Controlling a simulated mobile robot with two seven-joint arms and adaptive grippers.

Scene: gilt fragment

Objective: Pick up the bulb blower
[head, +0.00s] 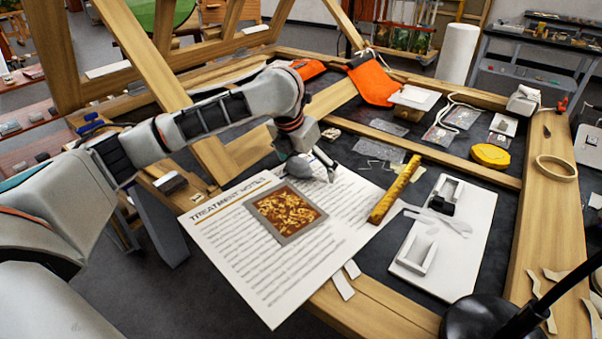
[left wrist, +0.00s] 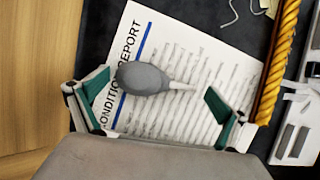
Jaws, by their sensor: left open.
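The bulb blower (left wrist: 143,79) is a dark grey rounded bulb with a pale narrow nozzle pointing right in the left wrist view. It lies over a printed sheet headed "CONDITION REPORT" (left wrist: 165,120). My left gripper (left wrist: 158,103) is open, its green-padded fingers on either side of the blower's length, with the blower slightly beyond the fingertips in the picture. No grip on it shows. In the head view my left gripper (head: 312,170) is low over the papers, and I cannot clearly separate the blower from it there. My right gripper is not in view.
A "TREATMENT NOTES" sheet (head: 215,240) bears a framed gilt picture (head: 285,208). A gold moulding strip (head: 395,190) lies right of the gripper. A white board (head: 465,255) with small trays, a yellow object (head: 490,156) and a black lamp (head: 480,320) are farther right.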

